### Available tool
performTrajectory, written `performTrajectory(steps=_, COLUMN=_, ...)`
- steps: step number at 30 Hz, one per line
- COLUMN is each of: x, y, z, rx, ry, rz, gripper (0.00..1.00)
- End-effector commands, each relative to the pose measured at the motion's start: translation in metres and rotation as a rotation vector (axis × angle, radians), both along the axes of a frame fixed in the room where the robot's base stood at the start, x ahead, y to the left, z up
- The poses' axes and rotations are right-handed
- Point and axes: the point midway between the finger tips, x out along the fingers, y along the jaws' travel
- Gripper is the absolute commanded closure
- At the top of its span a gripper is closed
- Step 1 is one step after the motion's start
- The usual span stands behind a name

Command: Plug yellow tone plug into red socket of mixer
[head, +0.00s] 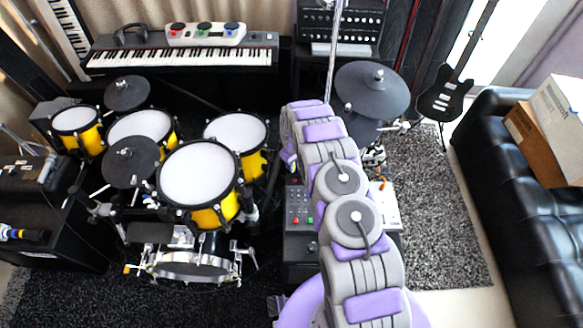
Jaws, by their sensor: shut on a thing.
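My grey and purple arm (350,220) rises from the bottom centre and covers the middle of the view. A small purple part (288,155) shows at its left edge and may belong to my gripper; the fingers and anything between them are hidden. A dark panel with small knobs, perhaps the mixer (300,205), is partly behind my arm. It has a small red spot (295,221) and a green one; I cannot tell whether these are sockets. A small orange-yellow item (382,184) lies right of my arm. I cannot tell whether it is the yellow plug.
A yellow drum kit (198,175) stands left of my arm. A keyboard (180,59) with a white unit (205,34) bearing red, green and blue knobs is behind it. A guitar (444,95), a black sofa (520,190) and boxes are right. Grey carpet (440,230) is clear.

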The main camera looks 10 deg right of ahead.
Motion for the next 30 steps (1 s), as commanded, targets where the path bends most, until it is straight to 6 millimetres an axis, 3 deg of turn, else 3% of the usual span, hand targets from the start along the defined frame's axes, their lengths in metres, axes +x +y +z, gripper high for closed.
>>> performTrajectory(steps=5, x=0.003, y=-0.009, z=-0.001, rx=0.008, ry=-0.002, rz=0.001, gripper=1.0)
performTrajectory(steps=15, x=0.004, y=0.007, z=-0.001, rx=-0.015, ry=-0.002, rz=0.005, gripper=1.0)
performTrajectory(steps=20, x=0.004, y=0.004, z=0.0, rx=-0.011, ry=-0.002, rz=0.005, gripper=1.0)
performTrajectory(steps=30, x=0.004, y=-0.003, z=-0.024, rx=-0.002, ry=-0.004, rz=0.003, gripper=1.0)
